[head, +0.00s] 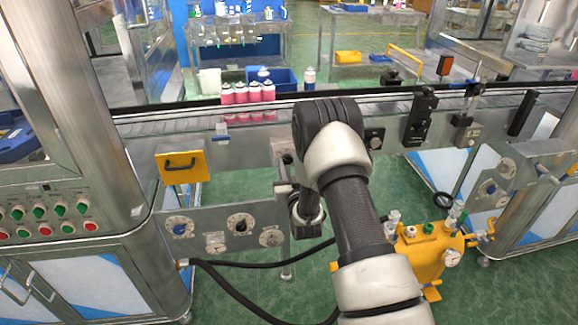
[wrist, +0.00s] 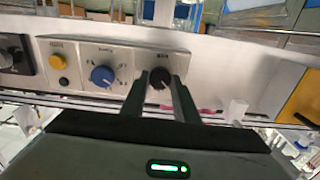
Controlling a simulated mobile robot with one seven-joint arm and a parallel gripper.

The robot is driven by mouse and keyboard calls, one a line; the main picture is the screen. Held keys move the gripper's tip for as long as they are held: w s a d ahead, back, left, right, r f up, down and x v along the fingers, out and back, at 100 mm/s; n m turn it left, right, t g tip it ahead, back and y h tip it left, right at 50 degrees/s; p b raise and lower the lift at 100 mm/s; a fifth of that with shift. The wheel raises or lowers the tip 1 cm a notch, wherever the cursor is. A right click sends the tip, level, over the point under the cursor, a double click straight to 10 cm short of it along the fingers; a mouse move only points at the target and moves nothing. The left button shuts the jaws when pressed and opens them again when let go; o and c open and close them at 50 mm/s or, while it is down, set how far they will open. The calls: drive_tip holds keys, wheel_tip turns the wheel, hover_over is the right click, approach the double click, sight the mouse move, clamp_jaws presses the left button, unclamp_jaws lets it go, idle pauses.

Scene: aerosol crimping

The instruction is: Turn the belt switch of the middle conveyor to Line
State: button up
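In the wrist view my gripper (wrist: 162,80) has its two dark fingers on either side of a round black knob (wrist: 160,77) on a grey panel. The fingers stand apart with the knob between their tips, but I cannot tell if they press on it. The small label above the knob is too blurred to read. To its left are a larger blue knob (wrist: 102,76) and a yellow button (wrist: 58,61). In the head view my arm hides most of the gripper in front of the middle conveyor (head: 232,142).
Red-and-white cans (head: 254,93) stand on the conveyor behind my arm. A yellow handled plate (head: 181,167) and a gauge panel (head: 240,224) are to the left. A yellow tank (head: 425,252) stands right of my arm. Black hoses (head: 240,262) run below.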

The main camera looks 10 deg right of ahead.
drive_tip(key=shift+f+m+b, duration=0.15)
drive_tip(key=shift+m+b, duration=0.25)
drive_tip(key=shift+b, duration=0.15)
drive_tip(key=shift+d+m+b, duration=0.1)
drive_tip(key=shift+m+b, duration=0.5)
drive_tip(key=shift+b, duration=0.2)
drive_tip(key=m+b, duration=0.3)
drive_tip(key=shift+f+b, duration=0.1)
drive_tip(key=shift+b, duration=0.3)
drive_tip(key=m+b, duration=0.4)
drive_tip(key=shift+r+m, duration=0.2)
drive_tip(key=shift+m, duration=0.2)
drive_tip(key=o, duration=1.1)
drive_tip(key=shift+c, duration=0.2)
drive_tip(key=shift+s, duration=0.1)
